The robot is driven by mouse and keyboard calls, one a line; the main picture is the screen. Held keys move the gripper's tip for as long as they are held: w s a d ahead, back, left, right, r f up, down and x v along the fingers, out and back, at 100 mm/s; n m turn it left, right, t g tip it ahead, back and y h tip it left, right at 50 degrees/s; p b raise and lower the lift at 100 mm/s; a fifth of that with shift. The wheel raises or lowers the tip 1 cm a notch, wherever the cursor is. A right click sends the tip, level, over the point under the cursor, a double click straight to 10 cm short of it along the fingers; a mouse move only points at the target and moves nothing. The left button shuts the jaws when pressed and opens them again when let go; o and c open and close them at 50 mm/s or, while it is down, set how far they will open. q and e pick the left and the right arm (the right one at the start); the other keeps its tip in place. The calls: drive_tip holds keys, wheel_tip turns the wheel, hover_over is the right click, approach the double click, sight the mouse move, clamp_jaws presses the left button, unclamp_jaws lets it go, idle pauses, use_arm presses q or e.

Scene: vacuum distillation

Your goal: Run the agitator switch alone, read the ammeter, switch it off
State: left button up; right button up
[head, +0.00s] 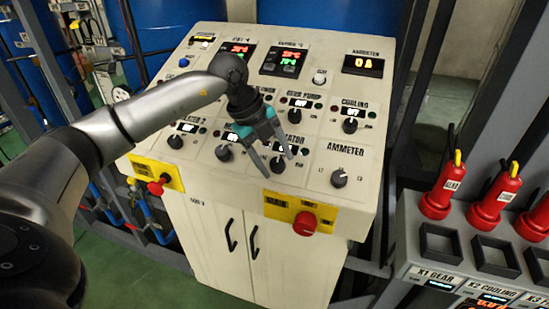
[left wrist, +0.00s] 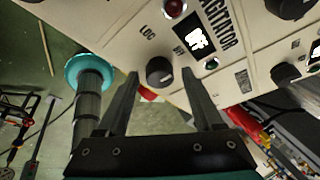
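My left gripper (head: 277,166) is over the lower middle of the sloped control panel (head: 235,185), fingers parted and pointing down at the agitator knob (head: 278,164). In the left wrist view, the black agitator knob (left wrist: 159,71) shows between the two open fingers (left wrist: 160,75); whether they touch it I cannot tell. The agitator display (left wrist: 195,40) beside it reads OFF. The ammeter display (head: 363,64) at the panel's top right reads 0 A. The ammeter selector knob (head: 339,179) is right of the gripper. My right gripper is not in view.
A red main knob (head: 305,223) on a yellow plate sits just below on the panel's front edge. Other knobs, such as cooling (head: 350,125), read OFF. Red-handled devices (head: 490,197) stand at right. Blue drums (head: 290,12) are behind the panel.

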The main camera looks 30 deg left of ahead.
use_arm(q)
drive_tip(key=b+v, duration=0.1)
drive_tip(key=v, duration=1.4)
drive_tip(key=shift+r, duration=0.1)
